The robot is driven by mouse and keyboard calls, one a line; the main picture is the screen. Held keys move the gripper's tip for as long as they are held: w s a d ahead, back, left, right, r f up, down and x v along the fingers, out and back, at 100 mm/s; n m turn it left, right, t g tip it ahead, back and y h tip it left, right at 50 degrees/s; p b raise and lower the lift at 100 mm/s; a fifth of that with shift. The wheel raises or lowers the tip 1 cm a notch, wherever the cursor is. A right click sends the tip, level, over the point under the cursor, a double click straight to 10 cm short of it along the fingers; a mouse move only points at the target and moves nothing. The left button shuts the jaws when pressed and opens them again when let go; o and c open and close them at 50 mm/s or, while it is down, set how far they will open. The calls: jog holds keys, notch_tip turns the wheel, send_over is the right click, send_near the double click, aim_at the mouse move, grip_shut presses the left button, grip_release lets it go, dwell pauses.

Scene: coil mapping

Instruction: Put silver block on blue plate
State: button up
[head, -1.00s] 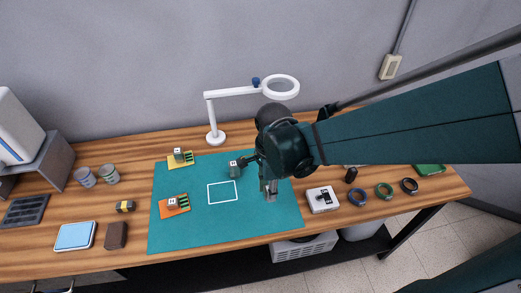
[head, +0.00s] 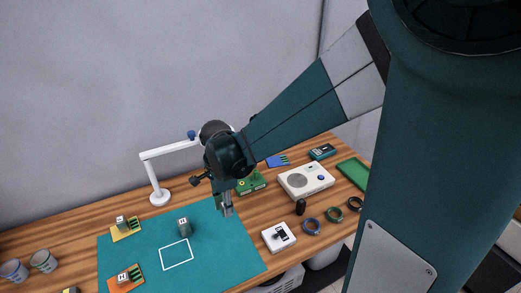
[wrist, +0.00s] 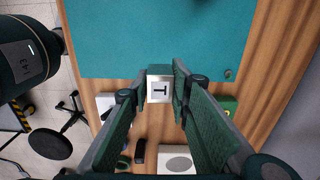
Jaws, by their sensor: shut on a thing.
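My gripper (head: 227,211) hangs over the right edge of the teal mat. In the wrist view its two fingers (wrist: 160,88) are closed on a small silver block (wrist: 159,92) with a dark mark on its pale face. The block is small and partly hidden by the fingers in the head view. The blue plate (head: 277,161) lies at the back right of the table, beyond my gripper, and no block shows on it.
The yellow plate (head: 133,234) and orange plate (head: 118,287) each carry a small block. A dark green object (head: 184,227) stands near the white square on the mat (head: 215,250). A white lamp (head: 160,197) stands behind. A white device (head: 305,180) and green board (head: 255,186) flank the blue plate.

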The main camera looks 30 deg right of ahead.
jog(key=w+d+p, duration=0.1)
jog(key=w+d, duration=0.8)
jog(key=d, duration=0.3)
jog(key=w+d+p, duration=0.1)
jog(key=w+d, duration=0.7)
jog(key=d, duration=0.4)
jog(key=w+d+f+p, duration=0.1)
jog(key=w+d, duration=0.8)
jog(key=d, duration=0.4)
jog(key=shift+w, duration=0.35)
jog(key=shift+f, duration=0.15)
send_over(277, 161)
jog(key=shift+w+d+f, duration=0.1)
jog(key=shift+d+f, duration=0.05)
jog(key=shift+f, duration=2.95)
jog(key=shift+f, duration=1.85)
jog(key=shift+f, duration=0.25)
